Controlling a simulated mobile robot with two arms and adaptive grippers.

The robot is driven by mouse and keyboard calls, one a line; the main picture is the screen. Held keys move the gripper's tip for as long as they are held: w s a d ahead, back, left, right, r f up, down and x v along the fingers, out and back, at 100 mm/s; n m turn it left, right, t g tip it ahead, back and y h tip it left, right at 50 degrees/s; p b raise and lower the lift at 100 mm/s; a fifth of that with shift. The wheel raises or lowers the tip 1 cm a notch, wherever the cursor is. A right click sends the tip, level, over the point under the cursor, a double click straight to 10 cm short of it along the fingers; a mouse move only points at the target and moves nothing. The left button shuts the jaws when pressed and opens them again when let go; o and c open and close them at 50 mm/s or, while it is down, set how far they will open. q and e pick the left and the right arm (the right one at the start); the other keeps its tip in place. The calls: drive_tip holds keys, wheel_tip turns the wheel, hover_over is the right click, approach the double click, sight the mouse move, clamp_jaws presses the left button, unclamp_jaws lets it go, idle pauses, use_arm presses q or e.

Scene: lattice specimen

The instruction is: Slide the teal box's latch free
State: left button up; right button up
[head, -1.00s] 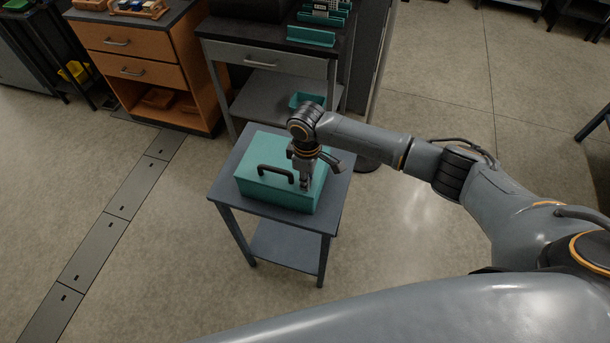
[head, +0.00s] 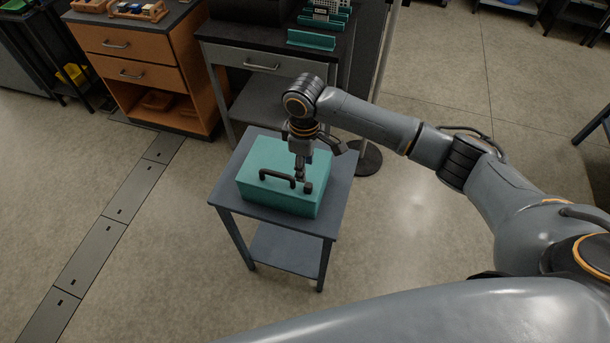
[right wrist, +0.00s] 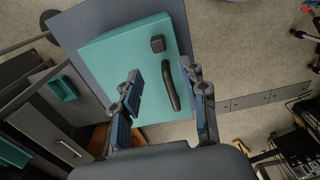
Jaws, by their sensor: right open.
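The teal box (head: 262,165) sits on a small grey table, with a black handle (head: 277,177) on its lid. A small dark block (head: 308,187), apparently the latch, is on the lid to the right of the handle. In the right wrist view, the box (right wrist: 115,55), the block (right wrist: 157,43) and the handle (right wrist: 171,87) also show. My right gripper (head: 300,178) points down above the lid, between handle and block in the head view. In the right wrist view the gripper (right wrist: 160,72) is open and empty, its fingers spread wide. My left gripper is out of view.
The grey table (head: 338,190) has a lower shelf (head: 285,248). Behind it stand a grey drawer cabinet (head: 262,67) and an orange cabinet (head: 140,70). A teal bin (right wrist: 62,88) shows in the right wrist view. Open floor lies left and right of the table.

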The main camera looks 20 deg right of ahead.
drive_tip(key=shift+r, duration=2.05)
